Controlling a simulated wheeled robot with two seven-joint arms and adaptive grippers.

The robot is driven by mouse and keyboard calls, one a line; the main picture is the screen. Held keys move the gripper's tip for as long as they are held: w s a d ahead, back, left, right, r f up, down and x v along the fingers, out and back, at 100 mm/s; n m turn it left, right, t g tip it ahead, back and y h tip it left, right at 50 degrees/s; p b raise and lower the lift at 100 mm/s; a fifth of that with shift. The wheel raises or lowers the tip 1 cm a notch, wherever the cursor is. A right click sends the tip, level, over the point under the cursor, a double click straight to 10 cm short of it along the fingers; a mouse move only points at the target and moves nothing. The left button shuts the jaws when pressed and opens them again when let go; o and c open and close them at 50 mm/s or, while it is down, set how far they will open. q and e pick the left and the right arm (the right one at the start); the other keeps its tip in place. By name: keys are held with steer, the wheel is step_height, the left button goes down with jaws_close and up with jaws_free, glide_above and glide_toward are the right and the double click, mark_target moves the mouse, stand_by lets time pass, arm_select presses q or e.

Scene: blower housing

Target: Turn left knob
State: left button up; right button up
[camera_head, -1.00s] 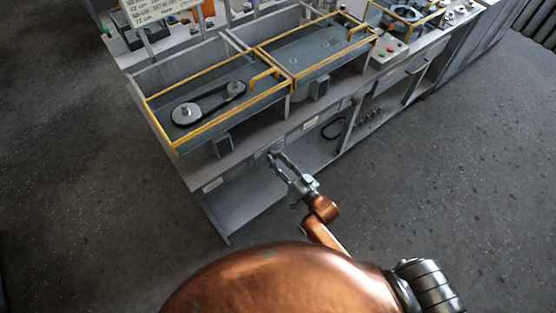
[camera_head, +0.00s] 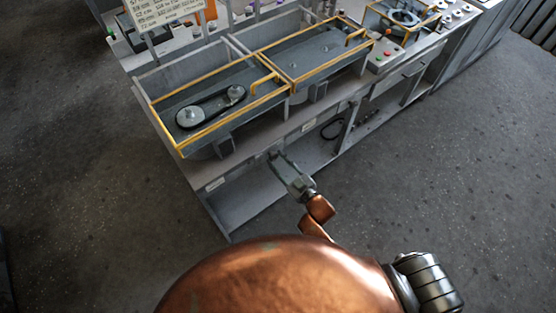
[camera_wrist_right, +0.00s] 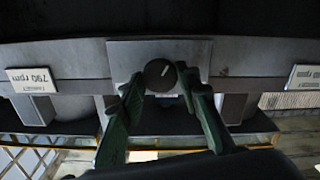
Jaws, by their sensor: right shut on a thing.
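The left knob (camera_wrist_right: 160,74) is round and dark with a light pointer line, on a grey front plate in the right wrist view. The line leans slightly right of upright. My right gripper (camera_wrist_right: 164,88) has its two green-grey fingers on either side of the knob, shut on it. In the head view the right gripper (camera_head: 277,158) reaches the front edge of the workbench, and the knob is hidden or too small to tell. My left gripper is not in view.
A "790 rpm" label (camera_wrist_right: 32,80) sits left of the knob and another label (camera_wrist_right: 304,77) right of it. Yellow-railed trays (camera_head: 205,105) stand on the workbench (camera_head: 186,172), one holding a belt and pulleys (camera_head: 190,117). Floor right of the bench is clear.

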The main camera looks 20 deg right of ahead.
steer(key=n, duration=0.3)
steer(key=shift+p, duration=0.3)
steer(key=n, duration=0.3)
steer(key=shift+n, duration=0.3)
steer(key=n, duration=0.3)
steer(key=shift+n+b, duration=0.8)
steer(key=shift+n, duration=1.4)
steer(key=o, duration=1.2)
steer(key=shift+c, duration=0.2)
steer(key=shift+s, duration=0.1)
